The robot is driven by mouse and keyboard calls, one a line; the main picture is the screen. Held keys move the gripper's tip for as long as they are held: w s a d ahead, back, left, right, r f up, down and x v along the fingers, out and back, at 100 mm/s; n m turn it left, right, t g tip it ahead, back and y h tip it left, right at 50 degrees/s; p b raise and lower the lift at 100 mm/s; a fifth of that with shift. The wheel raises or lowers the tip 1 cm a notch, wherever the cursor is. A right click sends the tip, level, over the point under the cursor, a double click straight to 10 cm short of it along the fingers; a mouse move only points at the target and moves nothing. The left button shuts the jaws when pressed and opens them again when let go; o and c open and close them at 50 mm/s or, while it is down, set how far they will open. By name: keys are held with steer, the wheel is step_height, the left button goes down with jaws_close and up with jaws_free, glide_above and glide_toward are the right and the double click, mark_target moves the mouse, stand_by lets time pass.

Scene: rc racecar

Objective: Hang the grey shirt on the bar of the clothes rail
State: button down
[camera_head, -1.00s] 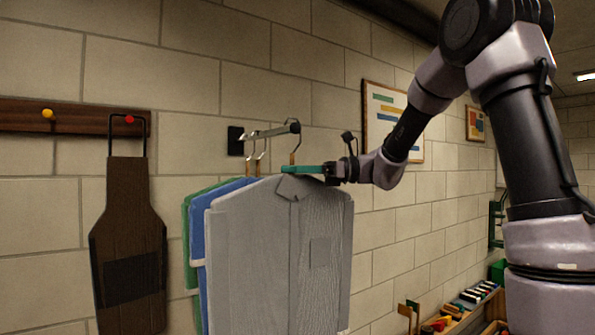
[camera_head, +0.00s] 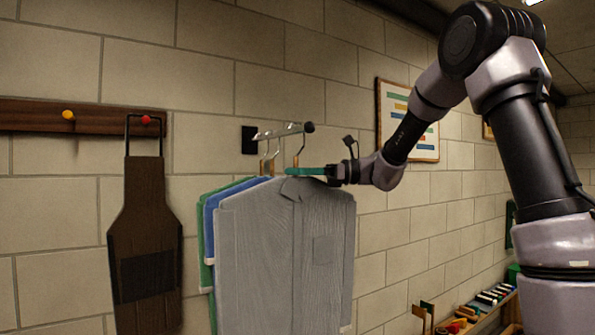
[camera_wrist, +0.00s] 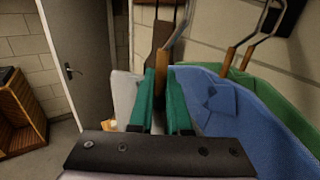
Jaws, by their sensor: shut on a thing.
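The grey shirt (camera_head: 275,255) hangs upright from its hanger, in front of the other shirts. My gripper (camera_head: 308,171) has teal fingers, shut on the hanger at the shirt's collar. The fingers also show in the wrist view (camera_wrist: 163,100), with part of the grey shirt (camera_wrist: 124,92) to their left. The hanger's metal hook (camera_head: 300,146) rises to the bar (camera_head: 280,132) of the clothes rail, close to its dark end knob. I cannot tell whether the hook rests on the bar.
A blue shirt (camera_wrist: 235,115) and a green shirt (camera_wrist: 288,105) hang on the rail behind, close to the grey one. A brown apron (camera_head: 145,245) hangs from a peg board at left. A framed picture (camera_head: 410,120) is on the wall behind my arm.

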steer(key=c, duration=0.8)
jaws_free()
steer(key=d, duration=1.1)
steer(key=s+d+f+n+h, duration=0.2)
steer(key=s+f+n+h, duration=0.15)
steer(key=s, duration=0.35)
steer(key=s+d+f+n+h, duration=0.25)
steer(key=s+h, duration=0.25)
steer(key=s, duration=0.3)
steer(key=shift+s+d+f+n+t+h, duration=0.45)
steer(key=shift+s+d+n+t+h, duration=0.85)
steer(key=shift+d, duration=0.6)
steer(key=shift+s+d+f+n+t+h, duration=0.45)
steer(key=shift+s+d+n+t+h, duration=0.8)
steer(key=shift+d, duration=0.7)
steer(key=shift+s+d+f+n+t+h, duration=0.45)
steer(key=shift+s+d+n+t+h, duration=0.85)
steer(key=shift+d, duration=0.6)
steer(key=shift+g, duration=0.25)
